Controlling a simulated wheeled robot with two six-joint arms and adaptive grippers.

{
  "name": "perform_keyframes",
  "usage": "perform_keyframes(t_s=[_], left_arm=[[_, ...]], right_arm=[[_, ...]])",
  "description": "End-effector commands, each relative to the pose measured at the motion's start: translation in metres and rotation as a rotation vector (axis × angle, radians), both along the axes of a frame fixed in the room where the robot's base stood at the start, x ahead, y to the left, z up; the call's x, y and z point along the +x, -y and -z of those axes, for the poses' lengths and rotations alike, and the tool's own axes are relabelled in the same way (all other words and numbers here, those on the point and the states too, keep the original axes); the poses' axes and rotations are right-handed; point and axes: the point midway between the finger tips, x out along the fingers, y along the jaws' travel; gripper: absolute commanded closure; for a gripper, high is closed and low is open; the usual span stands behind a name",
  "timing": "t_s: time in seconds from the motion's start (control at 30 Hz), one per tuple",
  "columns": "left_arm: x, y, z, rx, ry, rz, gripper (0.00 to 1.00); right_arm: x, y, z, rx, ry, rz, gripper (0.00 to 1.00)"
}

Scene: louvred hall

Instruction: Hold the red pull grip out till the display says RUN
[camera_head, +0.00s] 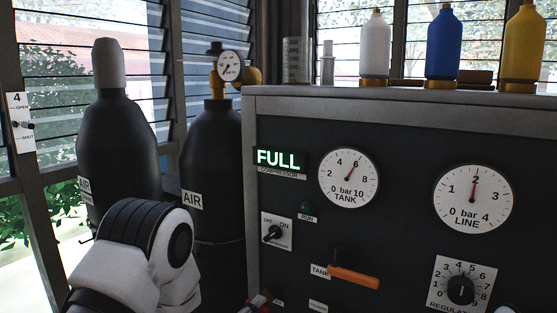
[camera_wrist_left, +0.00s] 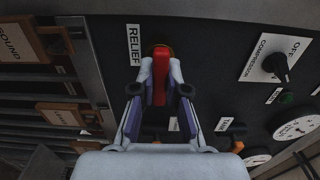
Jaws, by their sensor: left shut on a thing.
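In the head view only a small bit of red (camera_head: 266,294) shows at the bottom edge, beyond my white left arm. The green-lit display (camera_head: 278,158) reads FULL, above a COMPRESSOR label. The RUN lamp (camera_head: 307,207) looks dark. My right gripper is not in view.
The panel also holds a TANK gauge (camera_head: 348,178) near 6, a LINE gauge (camera_head: 474,200) near 2, an OFF/ON switch (camera_head: 275,232), an orange TANK lever (camera_head: 354,276) and a regulator knob (camera_head: 461,290). Dark cylinders (camera_head: 118,150) stand left. Bottles (camera_head: 443,45) stand on top.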

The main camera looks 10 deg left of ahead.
Motion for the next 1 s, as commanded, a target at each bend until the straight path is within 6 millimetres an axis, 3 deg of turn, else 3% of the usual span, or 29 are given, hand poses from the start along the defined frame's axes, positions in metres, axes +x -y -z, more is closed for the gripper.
perform_keyframes(t_s=[0.07, 0.1, 0.17, 0.53, 1.0], left_arm=[[-0.001, 0.0, 0.002, 0.001, -0.006, 0.0, 1.0], [-0.001, 0.0, 0.002, 0.001, -0.006, 0.0, 0.8], [-0.001, 0.0, 0.002, 0.001, -0.005, 0.0, 0.59], [-0.006, -0.002, 0.001, 0.0, -0.003, -0.001, 0.58], [-0.064, -0.023, 0.001, 0.0, -0.003, -0.001, 0.58]], right_arm=[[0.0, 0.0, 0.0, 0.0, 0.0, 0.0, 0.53], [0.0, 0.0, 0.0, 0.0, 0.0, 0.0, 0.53], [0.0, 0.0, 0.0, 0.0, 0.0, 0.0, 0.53], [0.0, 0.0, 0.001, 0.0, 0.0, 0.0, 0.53], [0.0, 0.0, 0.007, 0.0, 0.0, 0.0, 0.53]])
